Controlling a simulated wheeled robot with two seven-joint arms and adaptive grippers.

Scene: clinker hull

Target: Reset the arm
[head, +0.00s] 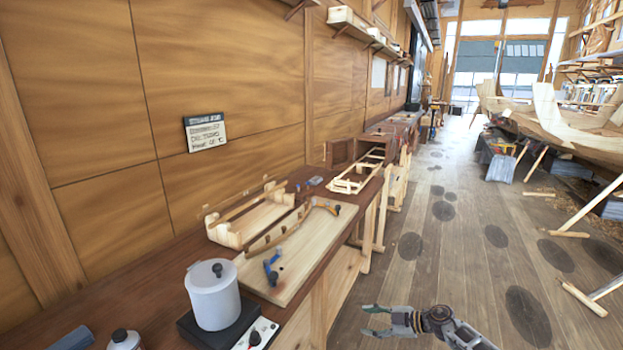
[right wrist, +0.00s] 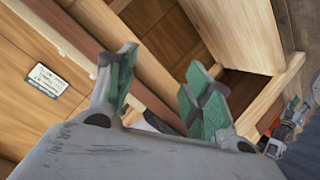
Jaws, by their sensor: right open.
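My right gripper (head: 374,321) shows at the bottom of the head view, over the plank floor to the right of the workbench (head: 150,276). In the right wrist view its green-padded fingers (right wrist: 158,82) stand apart with nothing between them. Behind them is the wooden side of the bench. My right forearm runs out of the head view at the lower right. My left gripper and arm are not in view.
On the bench are a white pot (head: 213,297) on a dark hotplate, a pale board (head: 300,262) with blue clamps, and a wooden frame (head: 252,215). A boat hull (head: 565,130) on props stands at right. The floor (head: 420,235) between is clear.

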